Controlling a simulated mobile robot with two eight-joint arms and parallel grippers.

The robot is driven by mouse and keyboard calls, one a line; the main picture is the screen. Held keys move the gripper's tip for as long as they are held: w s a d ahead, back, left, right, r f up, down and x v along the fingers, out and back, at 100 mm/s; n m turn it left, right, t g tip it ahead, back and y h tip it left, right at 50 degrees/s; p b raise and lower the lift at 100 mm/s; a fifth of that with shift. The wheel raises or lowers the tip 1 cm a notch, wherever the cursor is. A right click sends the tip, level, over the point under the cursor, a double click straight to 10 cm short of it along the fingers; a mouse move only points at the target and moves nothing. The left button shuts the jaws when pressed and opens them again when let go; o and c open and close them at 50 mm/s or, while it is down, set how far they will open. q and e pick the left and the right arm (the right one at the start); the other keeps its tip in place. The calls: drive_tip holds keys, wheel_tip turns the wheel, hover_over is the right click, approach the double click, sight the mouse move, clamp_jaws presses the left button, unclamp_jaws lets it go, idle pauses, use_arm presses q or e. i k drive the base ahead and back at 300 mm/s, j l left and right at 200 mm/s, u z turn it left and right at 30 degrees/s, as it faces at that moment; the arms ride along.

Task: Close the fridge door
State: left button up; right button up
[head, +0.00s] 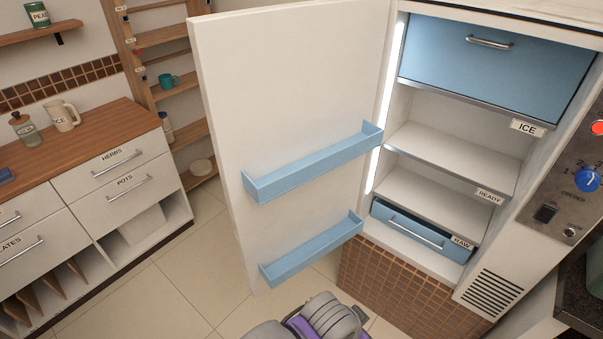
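The fridge door (300,90) stands wide open, swung out to the left of the fridge, with its inner face toward me. It carries two empty blue door bins, an upper one (315,163) and a lower one (312,250). The open fridge (450,157) shows a blue compartment labelled ICE (490,75), a bare shelf labelled READY (440,150) and a low blue drawer labelled RAW (415,230). The door's outer face and handle are hidden. A grey and purple part of mine shows at the bottom edge. Neither gripper can be made out.
A wooden-topped counter with white drawers (120,165) stands at left, with a jug (63,116) and jar (24,127) on it. Open wooden shelves (150,40) stand behind the door. A control panel (572,180) and dark worktop edge are at right. Tiled floor (190,270) is clear between.

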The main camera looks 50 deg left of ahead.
sight(288, 90)
drive_tip(key=k+j+z, duration=0.1)
drive_tip(key=j, duration=0.35)
drive_tip(key=k+j, duration=0.15)
drive_tip(key=j, duration=0.25)
drive_tip(key=k+j+z, duration=0.15)
drive_tip(key=j, duration=0.3)
drive_tip(key=k+j+z, duration=0.1)
drive_tip(key=j, duration=0.3)
drive_tip(key=k+j, duration=0.15)
drive_tip(key=j, duration=0.6)
drive_tip(key=k+j+z, duration=0.15)
drive_tip(key=j, duration=0.25)
drive_tip(key=k+j, duration=0.1)
drive_tip(key=j, duration=0.25)
drive_tip(key=z, duration=0.05)
